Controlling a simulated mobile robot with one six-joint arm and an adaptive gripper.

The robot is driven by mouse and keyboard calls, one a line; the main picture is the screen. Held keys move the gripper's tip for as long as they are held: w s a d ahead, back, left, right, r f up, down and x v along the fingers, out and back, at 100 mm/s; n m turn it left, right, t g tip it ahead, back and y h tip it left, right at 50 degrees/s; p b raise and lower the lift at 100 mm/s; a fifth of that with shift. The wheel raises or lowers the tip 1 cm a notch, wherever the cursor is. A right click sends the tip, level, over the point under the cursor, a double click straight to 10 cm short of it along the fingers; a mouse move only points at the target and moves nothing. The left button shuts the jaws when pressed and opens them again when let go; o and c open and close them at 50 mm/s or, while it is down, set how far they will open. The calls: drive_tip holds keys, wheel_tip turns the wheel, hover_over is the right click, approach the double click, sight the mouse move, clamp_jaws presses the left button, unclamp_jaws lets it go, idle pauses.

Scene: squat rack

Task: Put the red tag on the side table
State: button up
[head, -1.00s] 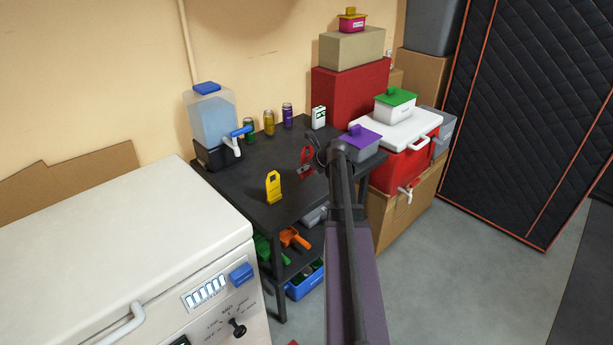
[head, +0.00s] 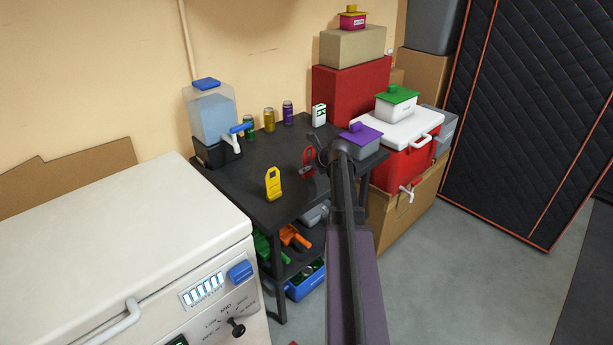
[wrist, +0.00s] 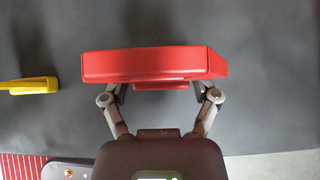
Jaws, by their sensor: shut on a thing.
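The red tag (head: 308,158) stands upright over the black side table (head: 246,172), near its right front part. It also shows from above in the wrist view as a red bar (wrist: 155,64). My gripper (wrist: 158,87) is shut on the red tag, with one finger at each side of its lower edge in that picture. In the head view my arm hides part of the gripper. I cannot tell whether the tag's base touches the tabletop or is just above it.
A yellow tag (head: 273,184) stands left of the red one; it also shows in the wrist view (wrist: 30,86). A water dispenser (head: 213,120), several cans, a white box (head: 319,115) and a purple-lidded tub (head: 361,142) line the table's edges. A white chest (head: 130,240) is at left.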

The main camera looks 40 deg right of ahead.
drive_tip(key=shift+f, duration=0.5)
drive_tip(key=shift+f+b, duration=0.2)
drive_tip(key=shift+b, duration=0.25)
drive_tip(key=o, duration=0.9)
drive_tip(key=shift+r, duration=0.1)
drive_tip(key=shift+r, duration=0.1)
drive_tip(key=shift+r+p, duration=0.15)
drive_tip(key=shift+p, duration=0.15)
drive_tip(key=p+v, duration=0.8)
drive_tip(key=v, duration=0.3)
drive_tip(key=shift+s+r, duration=0.25)
drive_tip(key=shift+s, duration=0.1)
drive_tip(key=shift+d, duration=0.1)
